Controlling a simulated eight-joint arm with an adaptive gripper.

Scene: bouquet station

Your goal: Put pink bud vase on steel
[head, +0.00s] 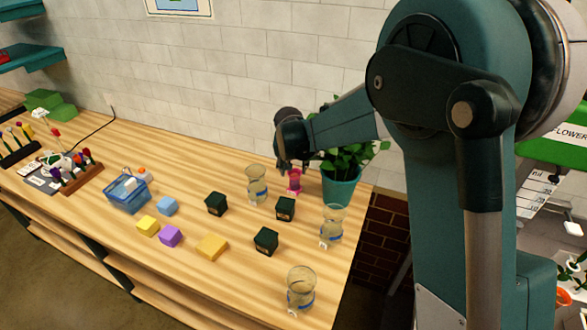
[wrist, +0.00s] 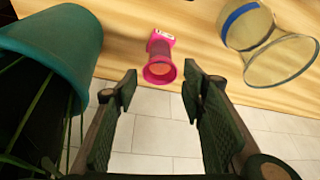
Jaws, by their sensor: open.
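The pink bud vase (head: 295,182) stands upright near the back edge of the wooden table, just left of the teal plant pot. In the wrist view the pink vase (wrist: 160,68) lies ahead of my fingertips, centred across the gap, its open mouth toward me and a small white label at its base. My gripper (head: 285,163) is above and beside it at the wall side. In the wrist view my gripper (wrist: 160,88) is open, with nothing clearly between its fingers. I cannot clearly make out a steel surface.
A teal pot (head: 341,190) with a leafy plant stands close to the right. Clear glasses (head: 257,187) (head: 332,228) (head: 300,290), dark boxes (head: 285,208) (head: 266,241) (head: 216,204), and coloured blocks (head: 170,237) stand in front. A blue basket (head: 127,196) is further left. Some bare wood lies between.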

